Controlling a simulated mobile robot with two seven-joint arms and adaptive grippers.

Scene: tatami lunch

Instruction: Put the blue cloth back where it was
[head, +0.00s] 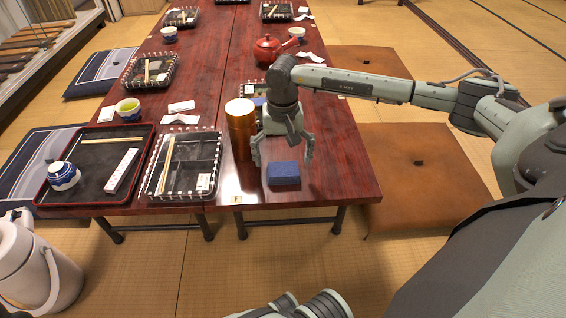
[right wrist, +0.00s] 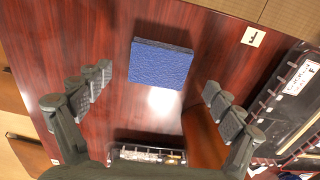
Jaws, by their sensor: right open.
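The blue cloth (head: 284,173) is a folded square lying flat on the dark red table near its front right edge. It also shows in the right wrist view (right wrist: 160,64), beyond my fingertips and between their lines. My right gripper (head: 283,157) is open and empty, just behind and above the cloth. Its two fingers (right wrist: 160,100) are spread wide in the right wrist view, and neither touches the cloth. A grey piece of my own body shows at the bottom edge in the head view; I cannot make out my left gripper's fingers.
A copper-coloured cylinder (head: 241,128) stands just left of my right gripper. A black lunch tray (head: 205,147) with chopsticks lies left of it, beside a red-rimmed tray (head: 91,198). A red teapot (head: 268,49) stands farther back. The table right of the cloth is bare.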

